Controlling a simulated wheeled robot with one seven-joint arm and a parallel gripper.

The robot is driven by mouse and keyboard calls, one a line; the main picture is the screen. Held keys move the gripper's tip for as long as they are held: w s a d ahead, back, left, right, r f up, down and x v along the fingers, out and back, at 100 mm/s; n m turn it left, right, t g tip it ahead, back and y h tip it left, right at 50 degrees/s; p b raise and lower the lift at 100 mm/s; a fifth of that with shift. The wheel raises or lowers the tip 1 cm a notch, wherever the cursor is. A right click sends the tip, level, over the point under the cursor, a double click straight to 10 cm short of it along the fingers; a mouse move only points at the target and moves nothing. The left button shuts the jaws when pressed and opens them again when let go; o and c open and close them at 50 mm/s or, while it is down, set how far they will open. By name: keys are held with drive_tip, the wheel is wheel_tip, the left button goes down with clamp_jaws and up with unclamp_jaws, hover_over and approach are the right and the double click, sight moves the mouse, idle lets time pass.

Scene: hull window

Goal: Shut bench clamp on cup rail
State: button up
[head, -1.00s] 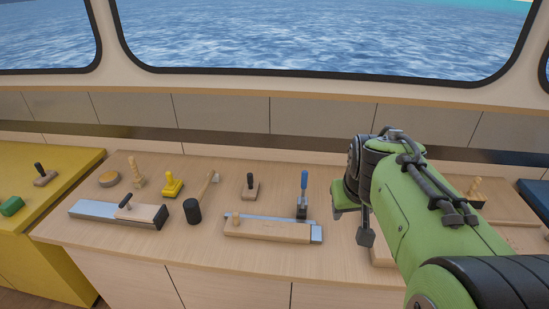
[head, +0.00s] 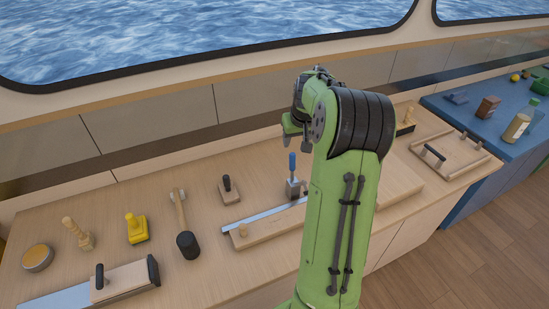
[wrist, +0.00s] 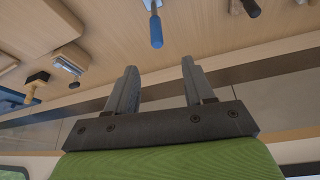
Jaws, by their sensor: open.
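The bench clamp, with an upright blue handle (head: 292,163) on a dark metal base (head: 294,188), stands toward the back of the wooden bench. A long wooden piece (head: 270,229) with a metal strip lies just in front of it; I cannot tell whether this is the cup rail. My gripper (head: 298,139) is open and empty, above the bench near the top of the handle. In the wrist view the blue handle (wrist: 156,30) lies beyond the open fingers (wrist: 160,68), apart from them. My arm hides part of the bench right of the clamp.
A mallet (head: 186,243), a small dark-handled block (head: 229,190) and a yellow tool (head: 136,229) stand to the left. A wooden tray (head: 448,158) lies at the right, before a blue counter (head: 470,115) with bottles. The window wall runs behind the bench.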

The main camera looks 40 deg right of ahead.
sight(292, 160)
drive_tip(key=x, duration=1.5)
drive_tip(key=shift+d+f, duration=0.25)
drive_tip(key=shift+f, duration=0.1)
drive_tip(key=shift+s, duration=0.1)
clamp_jaws()
